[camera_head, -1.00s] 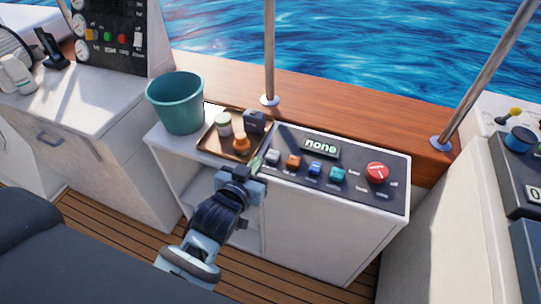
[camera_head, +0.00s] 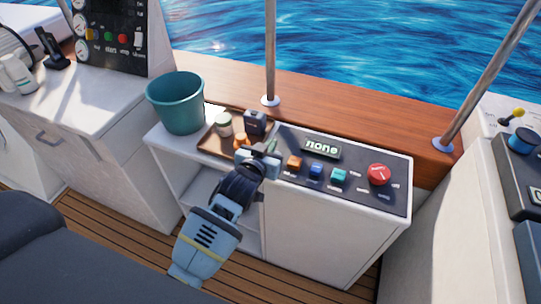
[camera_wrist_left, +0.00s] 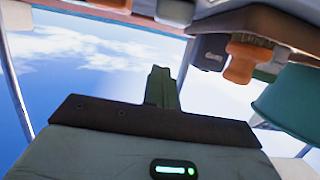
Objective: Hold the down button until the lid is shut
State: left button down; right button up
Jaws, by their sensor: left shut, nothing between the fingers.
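The dark control panel (camera_head: 352,196) lies on top of a white cabinet. It carries an orange button (camera_head: 294,162), a blue button (camera_head: 316,171), a teal button (camera_head: 338,175) and a large red button (camera_head: 379,174). Its display (camera_head: 321,147) reads "none". The button labels are too small to read, so I cannot tell which is down. My left gripper (camera_head: 271,150) is shut and empty over the panel's left end, hiding the pale leftmost button. Its closed fingers (camera_wrist_left: 163,88) show in the left wrist view; contact cannot be told. No lid is identifiable. My right gripper is not in view.
A wooden tray (camera_head: 212,146) left of the panel holds a pale jar (camera_head: 223,124), a dark box (camera_head: 255,122) and an orange object (camera_head: 241,140), close to my gripper. A teal bucket (camera_head: 178,105) stands further left. A metal post (camera_head: 270,50) rises behind.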

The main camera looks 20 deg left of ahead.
pick_arm(q)
jog(key=shift+f, duration=2)
jog(key=shift+b, duration=0.3)
